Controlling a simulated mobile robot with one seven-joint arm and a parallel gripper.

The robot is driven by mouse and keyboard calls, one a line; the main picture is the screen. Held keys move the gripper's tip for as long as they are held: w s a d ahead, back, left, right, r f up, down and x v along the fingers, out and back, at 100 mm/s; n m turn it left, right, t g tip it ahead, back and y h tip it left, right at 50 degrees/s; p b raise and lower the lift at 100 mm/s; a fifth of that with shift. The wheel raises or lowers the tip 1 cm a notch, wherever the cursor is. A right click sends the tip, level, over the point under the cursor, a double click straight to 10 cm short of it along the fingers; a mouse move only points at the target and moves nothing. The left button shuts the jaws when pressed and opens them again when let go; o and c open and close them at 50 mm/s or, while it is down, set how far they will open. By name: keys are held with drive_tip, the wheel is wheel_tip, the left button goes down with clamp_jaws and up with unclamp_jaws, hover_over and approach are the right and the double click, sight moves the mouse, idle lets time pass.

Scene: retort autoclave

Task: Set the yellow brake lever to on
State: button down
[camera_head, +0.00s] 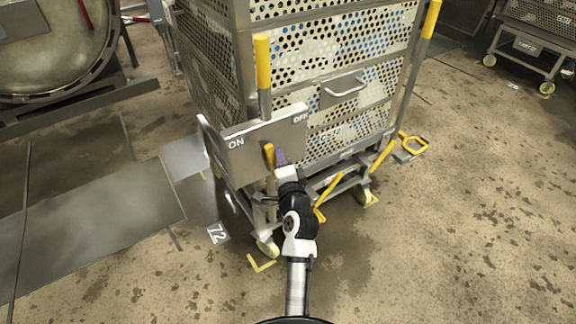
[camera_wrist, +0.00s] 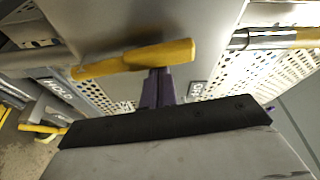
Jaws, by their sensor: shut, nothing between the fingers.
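The yellow brake lever (camera_head: 269,157) stands nearly upright in front of a grey metal plate (camera_head: 256,152) on the cart. The plate is marked ON at its left and OFF at its right, and the lever's grip lies between the two marks. My gripper (camera_head: 281,158), with purple fingers, is shut and empty just to the right of the lever, on the OFF side. In the wrist view the yellow grip (camera_wrist: 135,60) crosses just beyond the fingertips (camera_wrist: 158,78). They look very close to it or touching; I cannot tell which. The lever's lower end is partly hidden by my arm.
The perforated cart (camera_head: 355,100) rises behind the plate, with a yellow-topped post (camera_head: 262,62) above it. Yellow pedals (camera_head: 412,144) and casters sit low at the right. A round vessel (camera_head: 55,45) stands at the back left.

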drive_tip(key=shift+s+a+f+n+t+y+b, duration=0.25)
drive_tip(key=shift+s+a+n+b, duration=0.3)
drive_tip(key=shift+n+b, duration=0.45)
drive_tip(key=shift+s+a+f+n+t+y+b, duration=0.15)
drive_tip(key=shift+s+a+n+y+b, duration=0.15)
drive_tip(key=shift+a+n+b, duration=0.7)
drive_tip(key=shift+s+a+f+n+t+y+b, duration=0.2)
drive_tip(key=shift+s+n+b, duration=0.35)
drive_tip(key=shift+b, duration=0.8)
drive_tip(key=shift+a, duration=0.1)
drive_tip(key=shift+w+r, duration=0.1)
drive_tip(key=shift+r, duration=0.05)
